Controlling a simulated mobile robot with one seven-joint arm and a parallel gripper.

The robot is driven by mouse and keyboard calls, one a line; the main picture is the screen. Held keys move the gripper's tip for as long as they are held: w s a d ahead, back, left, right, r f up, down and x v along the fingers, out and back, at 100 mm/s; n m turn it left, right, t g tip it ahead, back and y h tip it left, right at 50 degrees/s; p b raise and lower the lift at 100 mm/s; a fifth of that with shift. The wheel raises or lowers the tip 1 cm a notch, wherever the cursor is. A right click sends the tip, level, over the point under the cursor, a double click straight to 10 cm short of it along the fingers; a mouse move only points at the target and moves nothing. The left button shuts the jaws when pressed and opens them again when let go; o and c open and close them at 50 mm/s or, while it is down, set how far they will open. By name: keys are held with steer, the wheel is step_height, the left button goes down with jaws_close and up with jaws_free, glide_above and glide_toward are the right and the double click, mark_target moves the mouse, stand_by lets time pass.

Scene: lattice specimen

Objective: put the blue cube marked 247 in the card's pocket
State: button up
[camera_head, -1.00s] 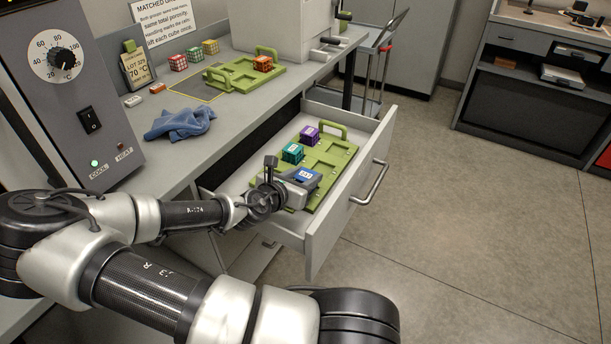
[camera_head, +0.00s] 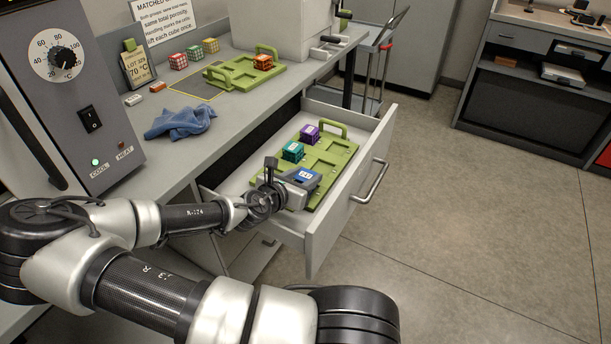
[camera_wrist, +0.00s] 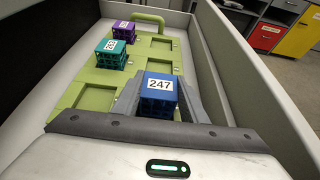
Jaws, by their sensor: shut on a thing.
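The blue cube marked 247 (camera_wrist: 158,104) is between the fingers of my gripper (camera_wrist: 160,98), which is shut on it. In the head view the blue cube (camera_head: 306,174) is at the near right part of a green tray (camera_head: 327,160) in the open drawer. I cannot tell whether it sits in a pocket or is just above the tray. A teal cube (camera_head: 292,151) and a purple cube (camera_head: 309,135) stand in the tray's left row. Empty square pockets show beside them. A card (camera_head: 138,67) on the bench reads LOT 329, 70 °C.
The drawer's walls (camera_head: 347,200) surround the tray closely. On the bench are a second green tray (camera_head: 236,77) with an orange cube (camera_head: 262,62), several patterned cubes, a blue cloth (camera_head: 180,122) and a control box (camera_head: 70,90) with a dial.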

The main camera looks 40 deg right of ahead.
steer(key=shift+f+b, duration=0.45)
steer(key=shift+f, duration=0.45)
stand_by(0.6)
steer(key=o, duration=1.6)
steer(key=shift+a+f, duration=0.1)
steer(key=shift+p+v, duration=1.25)
steer(key=shift+v, duration=1.25)
